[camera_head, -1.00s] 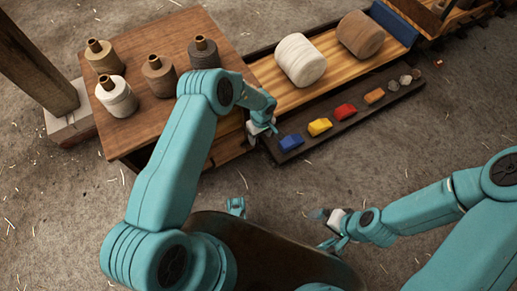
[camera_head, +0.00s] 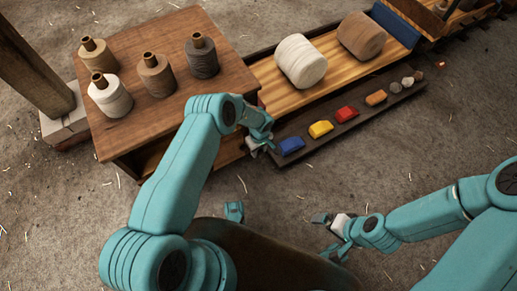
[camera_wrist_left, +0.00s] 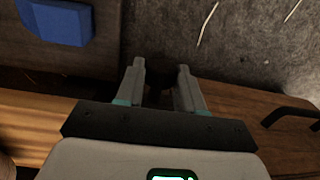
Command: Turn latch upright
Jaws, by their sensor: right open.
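My left gripper (camera_head: 262,147) is down at the right side of the wooden bench (camera_head: 160,118), just left of the blue block. My right gripper (camera_head: 332,232) is open and empty above the floor, away from the bench.
A blue block (camera_head: 291,146), a yellow block (camera_head: 320,129) and a red block (camera_head: 346,114) lie on a dark strip. Large spools (camera_head: 300,61) lie beyond it. Several thread spools (camera_head: 202,57) stand on the bench. A black handle (camera_wrist_left: 290,114) shows in the wrist view.

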